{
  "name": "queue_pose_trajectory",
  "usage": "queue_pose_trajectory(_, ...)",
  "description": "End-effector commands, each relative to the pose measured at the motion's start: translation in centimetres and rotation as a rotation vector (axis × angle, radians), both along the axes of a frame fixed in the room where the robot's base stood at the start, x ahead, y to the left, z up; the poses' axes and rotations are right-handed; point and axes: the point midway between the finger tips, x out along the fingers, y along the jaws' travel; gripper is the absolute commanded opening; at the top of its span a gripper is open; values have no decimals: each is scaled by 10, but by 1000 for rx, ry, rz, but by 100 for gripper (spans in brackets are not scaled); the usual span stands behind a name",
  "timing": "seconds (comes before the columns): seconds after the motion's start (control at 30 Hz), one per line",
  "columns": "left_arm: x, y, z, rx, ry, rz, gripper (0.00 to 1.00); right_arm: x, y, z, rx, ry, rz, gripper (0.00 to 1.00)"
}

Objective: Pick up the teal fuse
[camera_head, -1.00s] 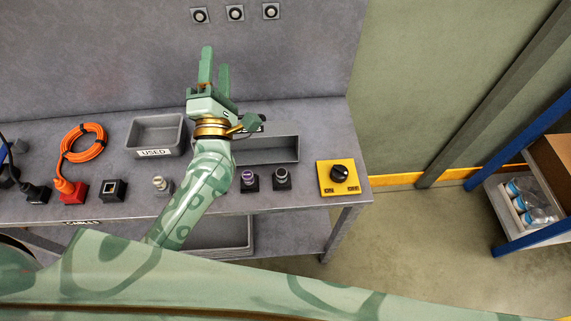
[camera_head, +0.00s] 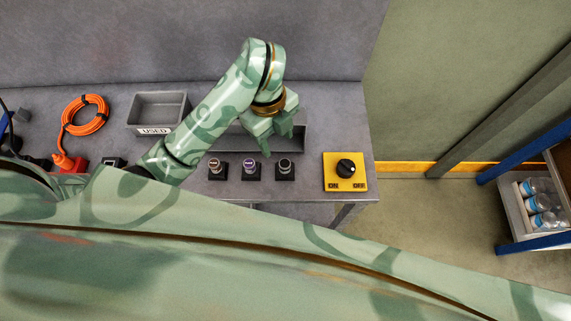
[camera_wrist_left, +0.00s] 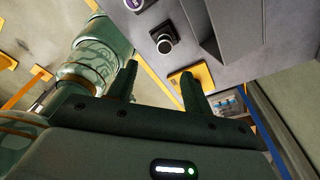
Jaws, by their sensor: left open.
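I cannot make out a teal fuse in either view. On the bench stand a fuse with a brown top (camera_head: 214,164), one with a purple top (camera_head: 249,165) and one with a dark grey top (camera_head: 285,165), each in a black holder. The dark-grey-topped one also shows in the left wrist view (camera_wrist_left: 164,43). My left gripper (camera_head: 270,128) points down in front of the long grey tray (camera_head: 302,138), above and behind the holders, and hides part of that tray. Its jaws (camera_wrist_left: 159,73) are open with nothing between them. My right gripper is not in view.
A yellow ON/OFF switch box (camera_head: 345,182) stands at the bench's right end. A grey bin marked USED (camera_head: 158,130), a coiled orange cable (camera_head: 86,116) and its red plug (camera_head: 68,164) are to the left. Beyond the right end is open floor, with a shelf holding bottles (camera_head: 540,212).

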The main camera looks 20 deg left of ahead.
Motion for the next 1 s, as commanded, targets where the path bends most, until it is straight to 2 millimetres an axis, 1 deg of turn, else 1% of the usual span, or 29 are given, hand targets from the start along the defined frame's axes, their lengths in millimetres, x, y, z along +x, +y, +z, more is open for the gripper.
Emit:
queue_pose_trajectory(0.03,-2,-3,-19,-3,5,1,50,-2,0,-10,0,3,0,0)
queue_pose_trajectory(0.1,-3,-4,-35,-2,5,1,50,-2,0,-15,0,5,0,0)
queue_pose_trajectory(0.23,-4,-7,-58,0,2,0,50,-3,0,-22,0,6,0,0)
queue_pose_trajectory(0.47,-3,-11,-76,0,-1,-1,50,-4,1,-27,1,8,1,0)
queue_pose_trajectory(0.6,0,-16,-100,2,0,-1,50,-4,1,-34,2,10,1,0)
queue_pose_trajectory(0.73,-2,-19,-117,1,0,0,50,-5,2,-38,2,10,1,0)
queue_pose_trajectory(0.83,-2,-19,-121,0,-1,0,50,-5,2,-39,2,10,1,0)
queue_pose_trajectory(1.0,-2,-19,-120,1,-3,0,50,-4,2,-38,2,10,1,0)
